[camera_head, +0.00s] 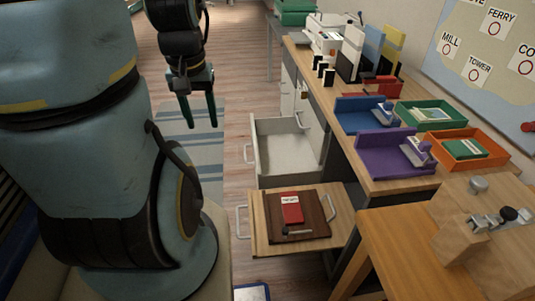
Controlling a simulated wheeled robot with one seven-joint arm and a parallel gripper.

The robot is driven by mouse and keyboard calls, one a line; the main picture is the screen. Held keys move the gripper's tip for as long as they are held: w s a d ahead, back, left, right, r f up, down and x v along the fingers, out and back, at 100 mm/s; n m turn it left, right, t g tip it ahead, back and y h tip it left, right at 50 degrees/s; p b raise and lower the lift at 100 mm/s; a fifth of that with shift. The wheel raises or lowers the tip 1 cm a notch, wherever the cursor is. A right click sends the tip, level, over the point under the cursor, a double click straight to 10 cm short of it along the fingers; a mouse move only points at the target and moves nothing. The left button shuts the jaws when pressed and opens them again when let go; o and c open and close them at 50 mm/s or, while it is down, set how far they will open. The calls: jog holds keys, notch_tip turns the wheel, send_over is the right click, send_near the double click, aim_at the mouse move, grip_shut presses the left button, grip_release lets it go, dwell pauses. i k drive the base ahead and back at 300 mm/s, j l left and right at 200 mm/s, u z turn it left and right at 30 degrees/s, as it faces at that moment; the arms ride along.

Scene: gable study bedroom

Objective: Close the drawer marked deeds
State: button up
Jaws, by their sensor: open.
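A pale drawer (285,149) stands pulled out of the desk's side, left of the desktop, and looks empty inside. Nearer to me a wooden pull-out (262,226) with a metal handle at its left also sticks out. On it lie a dark brown board and a red booklet (291,207). I cannot read any "deeds" marking on either. My gripper (201,122) hangs fingers down over the floor, left of and beyond the pale drawer. Its two dark green fingers are apart, with nothing between them, and it touches neither pull-out.
The desk (345,140) carries blue (360,114), purple (392,160), green (428,122) and orange trays (470,160), with upright files behind. A wooden stand (475,230) is at right. Floor with a striped rug (195,145) lies open left of the drawers.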

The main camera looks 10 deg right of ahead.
aim_at(283, 156)
jog(key=k+j+z, duration=0.1)
jog(key=z, duration=0.25)
jog(key=k+j+z, duration=0.15)
jog(key=j+z, duration=0.2)
jog(key=k+j+z, duration=0.1)
jog(key=z, duration=0.25)
jog(key=k+j, duration=0.7)
jog(key=i+j, duration=0.2)
jog(key=i, duration=0.15)
jog(key=i+j, duration=0.15)
jog(key=i, duration=0.2)
jog(key=i+u, duration=0.2)
jog(key=u, duration=0.2)
jog(key=i+j+u, duration=0.1)
jog(key=u, duration=0.35)
jog(key=i+l+u, duration=0.1)
jog(key=i+u, duration=0.15)
jog(key=u, duration=0.15)
